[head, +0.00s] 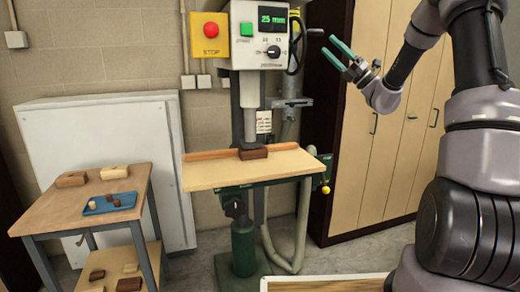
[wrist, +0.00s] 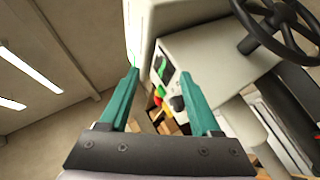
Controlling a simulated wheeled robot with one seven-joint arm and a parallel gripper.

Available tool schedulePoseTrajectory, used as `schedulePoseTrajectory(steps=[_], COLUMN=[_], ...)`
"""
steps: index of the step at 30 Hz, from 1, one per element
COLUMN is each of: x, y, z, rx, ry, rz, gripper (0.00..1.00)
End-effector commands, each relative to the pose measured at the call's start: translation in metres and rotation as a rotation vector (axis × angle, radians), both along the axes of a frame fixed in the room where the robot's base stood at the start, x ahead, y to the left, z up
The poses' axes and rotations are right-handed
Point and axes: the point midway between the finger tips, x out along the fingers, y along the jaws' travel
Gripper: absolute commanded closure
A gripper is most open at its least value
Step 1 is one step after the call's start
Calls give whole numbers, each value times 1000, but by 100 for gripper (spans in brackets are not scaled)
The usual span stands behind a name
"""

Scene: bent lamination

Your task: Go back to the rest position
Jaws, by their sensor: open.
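My gripper (head: 337,53) is raised in the air to the right of the press head (head: 259,35), in front of the tall wooden cabinet. Its two teal fingers are apart with nothing between them. In the wrist view my gripper (wrist: 160,88) is also open and empty, and the press head (wrist: 200,80) with its display and buttons lies beyond the fingers. The black handwheel (wrist: 275,25) shows at the upper right there. In the head view my arm comes in from the right side.
The press table (head: 225,175) carries a dark brown block (head: 253,152) under the ram and a long wooden strip (head: 210,155). A side table (head: 50,205) at left holds wooden blocks and a blue tray (head: 109,204). The cabinet (head: 400,130) stands behind my arm.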

Motion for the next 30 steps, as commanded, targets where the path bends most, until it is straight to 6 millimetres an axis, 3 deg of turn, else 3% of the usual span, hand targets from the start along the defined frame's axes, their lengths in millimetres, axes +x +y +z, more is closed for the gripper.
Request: schedulePoseTrajectory(steps=[8, 11, 15, 17, 20, 23, 30], x=[-59, -92, -156, -185, -228, -263, -316], y=[67, 93, 126, 133, 132, 118, 53], z=[4, -1, -22, -36, -60, -82, -112], rx=[-326, -495, -815, -966, -1204, -1424, -1885], ry=[-151, -246, -465, -584, -797, -1027, -1629], rz=[57, 84, 136, 160, 198, 234, 318], gripper=[36, 36, 36, 36, 36, 36, 36])
